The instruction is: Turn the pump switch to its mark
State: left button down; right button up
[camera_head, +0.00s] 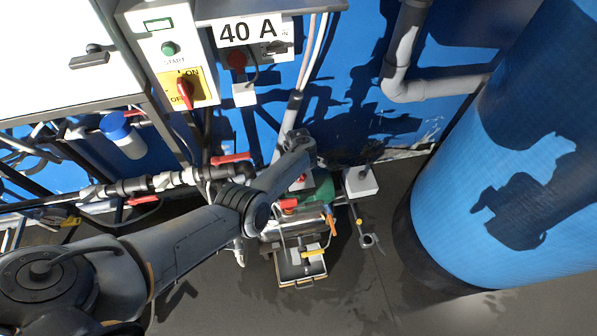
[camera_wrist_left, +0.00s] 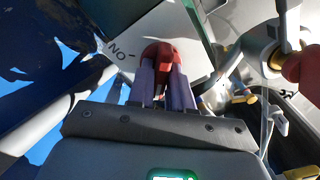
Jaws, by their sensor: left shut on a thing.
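The pump switch is a red knob (camera_wrist_left: 160,50) in front of a pale plate (camera_wrist_left: 185,25) in the left wrist view. The plate has an upside-down ON label with a short tick beside it. The two purple-grey fingers of my left gripper (camera_wrist_left: 164,76) are shut on the knob, one on each side. In the head view my left arm reaches down to the equipment by the blue wall, and its wrist covers most of the switch; a bit of red (camera_head: 301,178) shows below it. The knob's exact angle to the mark is hard to tell. My right gripper is not in view.
A control panel (camera_head: 170,55) with a red-and-yellow ON/OFF switch (camera_head: 184,92) and a 40 A sign (camera_head: 249,31) hangs above. Pipes with red valve handles (camera_head: 231,158) run beside my arm. A large blue tank (camera_head: 450,225) stands at the right.

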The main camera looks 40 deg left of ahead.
pick_arm(q)
jog(key=c, duration=1.1)
grip_release()
jog(key=shift+r, duration=0.15)
notch_tip(320, 180, up, 9)
jog(key=p, duration=0.5)
jog(key=shift+r, duration=0.2)
jog(key=shift+r+p, duration=0.3)
jog(key=shift+r, duration=0.25)
jog(key=shift+s+a+f, duration=0.1)
